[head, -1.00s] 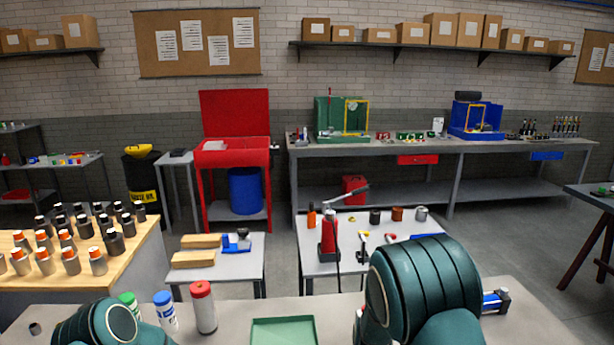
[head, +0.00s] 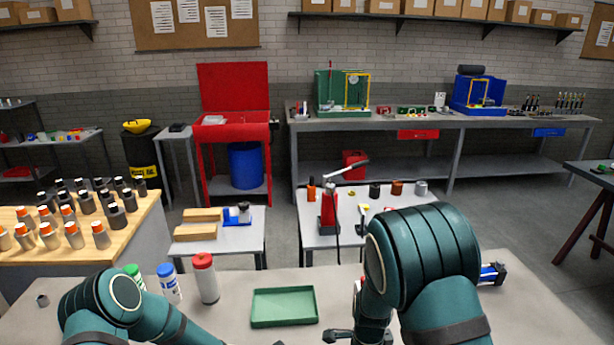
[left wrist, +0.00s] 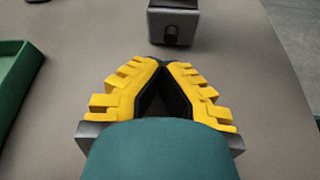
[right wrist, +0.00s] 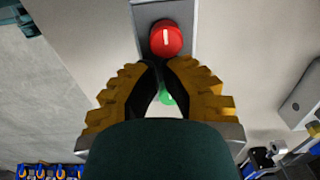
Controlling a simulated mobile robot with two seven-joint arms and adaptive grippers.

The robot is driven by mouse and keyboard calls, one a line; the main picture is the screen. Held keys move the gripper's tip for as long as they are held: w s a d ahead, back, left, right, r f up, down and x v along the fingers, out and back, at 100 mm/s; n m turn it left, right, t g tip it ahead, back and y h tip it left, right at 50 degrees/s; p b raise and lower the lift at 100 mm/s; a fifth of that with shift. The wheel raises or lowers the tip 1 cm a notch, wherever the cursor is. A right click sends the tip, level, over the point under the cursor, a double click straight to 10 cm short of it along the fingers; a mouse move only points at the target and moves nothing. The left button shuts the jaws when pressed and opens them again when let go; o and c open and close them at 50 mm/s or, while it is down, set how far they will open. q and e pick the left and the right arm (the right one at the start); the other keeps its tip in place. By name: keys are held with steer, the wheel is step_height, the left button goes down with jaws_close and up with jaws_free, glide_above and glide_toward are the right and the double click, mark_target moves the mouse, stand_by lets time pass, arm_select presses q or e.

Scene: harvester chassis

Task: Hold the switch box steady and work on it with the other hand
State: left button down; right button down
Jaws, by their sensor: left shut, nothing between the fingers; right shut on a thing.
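The switch box is a grey box with a red knob (right wrist: 166,38) and a green button (right wrist: 166,98) on its face. In the right wrist view my right gripper (right wrist: 160,64) is shut at the red knob's lower edge; its fingers partly cover the green button. My left gripper (left wrist: 160,62) is shut and empty. Its tips point at a grey box end (left wrist: 174,24) with a dark round fitting, a short gap away; this looks like the switch box. In the head view my right arm hides most of the box area.
A green tray (head: 284,322) lies on the near table. Bottles with red (head: 205,278), blue (head: 169,284) and green caps stand left of it, close to my left arm. A blue-and-grey device (head: 492,274) lies to the right of my right arm.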

steer(key=shift+s+a, duration=0.1)
steer(key=shift+a, duration=0.05)
steer(key=shift+s+a, duration=0.1)
steer(key=shift+a, duration=0.15)
steer(key=shift+r, duration=3)
